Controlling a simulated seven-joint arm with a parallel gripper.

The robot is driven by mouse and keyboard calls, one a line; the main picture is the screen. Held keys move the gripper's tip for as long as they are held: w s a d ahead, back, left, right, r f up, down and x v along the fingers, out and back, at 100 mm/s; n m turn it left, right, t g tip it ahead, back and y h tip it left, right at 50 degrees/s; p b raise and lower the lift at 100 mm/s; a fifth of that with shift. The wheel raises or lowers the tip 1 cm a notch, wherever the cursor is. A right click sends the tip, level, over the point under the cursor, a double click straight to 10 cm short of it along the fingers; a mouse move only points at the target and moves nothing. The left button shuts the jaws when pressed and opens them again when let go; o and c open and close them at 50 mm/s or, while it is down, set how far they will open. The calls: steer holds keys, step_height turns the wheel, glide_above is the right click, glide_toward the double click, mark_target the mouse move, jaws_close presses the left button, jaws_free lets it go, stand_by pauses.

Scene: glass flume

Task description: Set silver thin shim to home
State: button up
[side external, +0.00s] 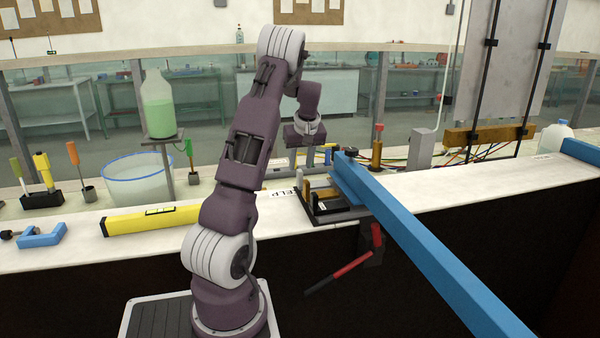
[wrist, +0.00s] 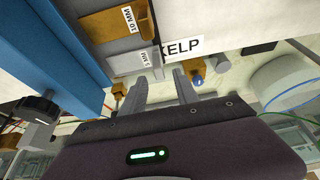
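In the side view my gripper (side external: 303,158) hangs over the bench, behind the dark fixture (side external: 340,216). The shim is too small to make out there. No place marked home is readable.
A long blue beam (side external: 425,248) crosses the bench right of my gripper. A red-handled lever (side external: 340,272) hangs at the front edge. A yellow level (side external: 150,220), a bucket (side external: 150,183) and a green bottle (side external: 157,105) on a stand are left. A KELP label (wrist: 182,47) lies near the fingers.

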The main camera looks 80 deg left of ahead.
mark_target(300, 170)
steer(key=x, duration=0.4)
steer(key=shift+f, duration=0.15)
jaws_close()
steer(key=shift+w, duration=0.1)
stand_by(1.1)
